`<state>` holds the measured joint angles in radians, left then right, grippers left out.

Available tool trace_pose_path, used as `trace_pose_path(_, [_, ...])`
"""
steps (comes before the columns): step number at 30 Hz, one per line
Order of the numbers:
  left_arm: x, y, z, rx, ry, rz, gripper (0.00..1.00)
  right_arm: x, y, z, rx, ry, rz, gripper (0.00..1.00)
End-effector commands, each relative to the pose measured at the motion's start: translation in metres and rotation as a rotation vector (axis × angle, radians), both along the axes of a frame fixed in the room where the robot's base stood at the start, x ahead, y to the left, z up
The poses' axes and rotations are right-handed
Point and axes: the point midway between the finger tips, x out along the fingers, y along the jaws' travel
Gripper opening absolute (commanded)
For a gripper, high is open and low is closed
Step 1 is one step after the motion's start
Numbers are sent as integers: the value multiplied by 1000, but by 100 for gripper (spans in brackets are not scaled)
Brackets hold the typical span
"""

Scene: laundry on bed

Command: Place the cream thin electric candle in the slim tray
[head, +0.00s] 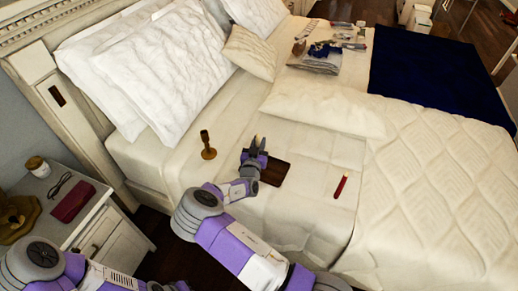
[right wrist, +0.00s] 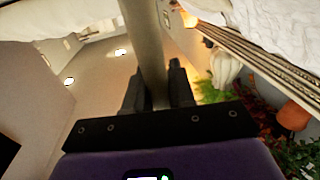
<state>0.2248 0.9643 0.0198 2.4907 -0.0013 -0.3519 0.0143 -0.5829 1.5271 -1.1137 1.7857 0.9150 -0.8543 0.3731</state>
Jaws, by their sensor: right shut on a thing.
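My right gripper (head: 256,148) is over the bed, above the left end of the dark brown slim tray (head: 275,173). It is shut on the cream thin electric candle, which shows as a pale shaft between the fingers in the right wrist view (right wrist: 148,45). In the head view only a small pale bit of the candle shows at the fingertips. The tray lies flat on the bed sheet, and its left end is partly hidden by my gripper. I cannot tell whether the candle touches the tray. My left arm shows at the lower left, and its gripper is out of view.
A brown candlestick (head: 207,146) stands left of my right gripper. A red thin candle (head: 341,186) lies on the sheet to the right. Pillows (head: 165,70), folded clothes (head: 316,62) and a navy blanket (head: 435,75) lie farther back. A nightstand (head: 85,215) stands at the left.

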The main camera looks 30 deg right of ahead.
Motion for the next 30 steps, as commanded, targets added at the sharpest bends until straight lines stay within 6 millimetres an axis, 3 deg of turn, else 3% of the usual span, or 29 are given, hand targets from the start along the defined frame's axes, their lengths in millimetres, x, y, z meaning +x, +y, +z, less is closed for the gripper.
trace_pose_path(4, [0,0,-8,0,0,0,0,0,0,-23,-1,2,1,0])
trace_pose_path(15, [0,0,-11,0,0,0,0,0,0,-26,1,1,0,0])
trace_pose_path(16, [0,0,-10,0,0,0,0,0,0,-26,1,1,0,28])
trace_pose_path(20, [0,0,-9,0,0,0,0,0,0,-25,0,1,0,48])
trace_pose_path(30, [0,0,-7,0,0,0,0,0,0,-23,0,1,0,49])
